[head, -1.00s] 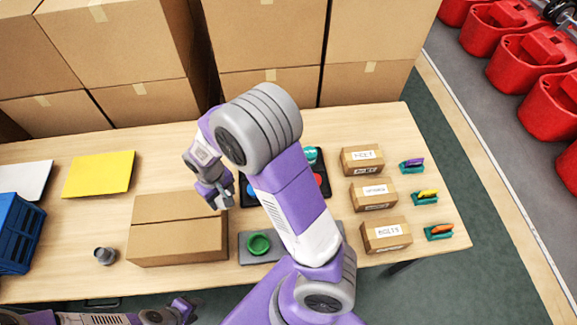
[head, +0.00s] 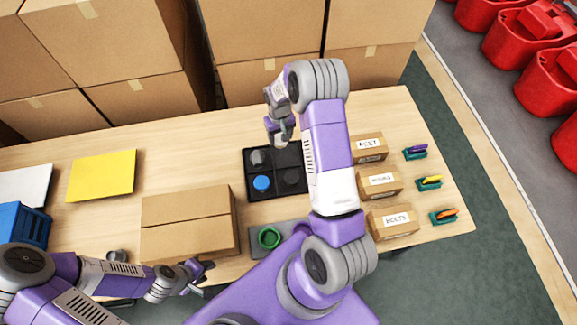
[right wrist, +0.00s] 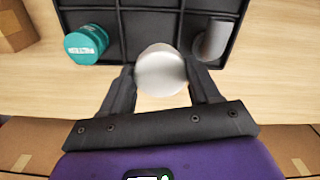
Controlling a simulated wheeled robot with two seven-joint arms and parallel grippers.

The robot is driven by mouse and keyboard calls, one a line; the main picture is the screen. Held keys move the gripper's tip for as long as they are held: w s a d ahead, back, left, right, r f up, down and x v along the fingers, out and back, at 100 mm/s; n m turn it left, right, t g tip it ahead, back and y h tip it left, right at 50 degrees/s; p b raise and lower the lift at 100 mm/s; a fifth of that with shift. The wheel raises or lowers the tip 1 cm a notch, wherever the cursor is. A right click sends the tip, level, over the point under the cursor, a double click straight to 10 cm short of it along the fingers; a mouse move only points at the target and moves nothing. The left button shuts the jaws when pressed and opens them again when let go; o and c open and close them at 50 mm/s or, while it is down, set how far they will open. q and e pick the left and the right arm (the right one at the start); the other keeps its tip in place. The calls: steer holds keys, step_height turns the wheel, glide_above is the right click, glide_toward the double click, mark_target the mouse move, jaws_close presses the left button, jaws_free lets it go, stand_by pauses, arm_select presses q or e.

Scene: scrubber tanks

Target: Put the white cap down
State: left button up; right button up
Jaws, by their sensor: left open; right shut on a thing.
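My right gripper (right wrist: 162,85) is shut on the white cap (right wrist: 162,70), which sits between the fingertips in the right wrist view. The tray (right wrist: 150,3) also shows in the right wrist view, with a grey cylinder (right wrist: 214,40) in one compartment and a teal cap (right wrist: 86,44) at another. A blue cap (head: 262,183) lies in a near compartment. My left gripper (head: 197,277) is open, near the table's front edge.
A cardboard box (head: 188,222) stands left of the tray. A green ring-shaped piece (head: 270,237) sits on a grey plate in front. Labelled small boxes (head: 383,182) stand right of my right arm. Large cartons (head: 265,88) rise behind the table.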

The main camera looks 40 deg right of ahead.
steer(key=shift+s+d+f, duration=0.1)
steer(key=shift+d+f, duration=0.1)
steer(key=shift+d, duration=0.6)
steer(key=shift+d+f, duration=0.25)
steer(key=shift+f, duration=0.05)
step_height(320, 180, down, 10)
steer(key=shift+d+r, duration=0.1)
steer(key=shift+b, duration=0.4)
steer(key=o, duration=1.2)
